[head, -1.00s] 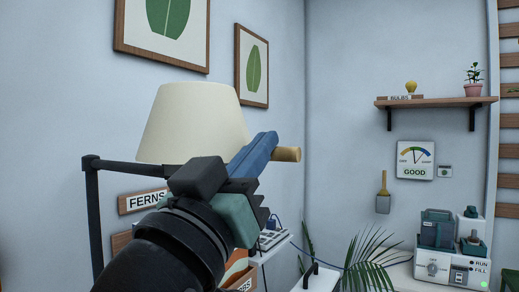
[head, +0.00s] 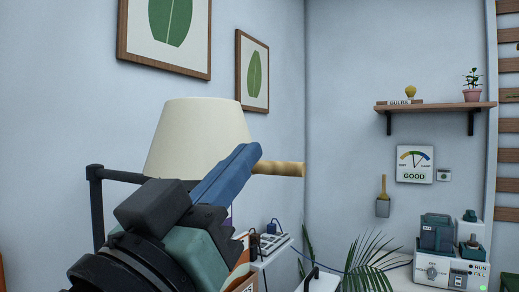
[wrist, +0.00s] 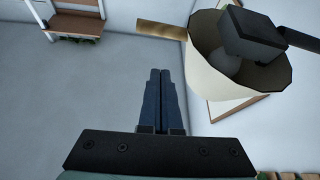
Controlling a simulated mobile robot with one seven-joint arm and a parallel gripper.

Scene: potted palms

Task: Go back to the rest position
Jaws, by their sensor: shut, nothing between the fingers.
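My gripper (head: 226,178) shows in the head view with blue fingers, in front of the lower part of a cream lampshade (head: 198,135). A tan cylindrical rod (head: 283,169) sticks out to the right just beyond the fingertips. In the wrist view my gripper (wrist: 160,75) has both fingers pressed together with nothing between them. There the lampshade (wrist: 210,70) is to the right, and the rod (wrist: 160,30) lies past the fingertips, apart from them in the picture.
A dark lamp arm (head: 122,175) runs left of the shade. A table with a power strip (head: 270,240), a palm (head: 370,262) and a machine on a white counter (head: 450,268) stand lower right. A shelf (head: 435,106) is on the wall. Upper middle space is clear.

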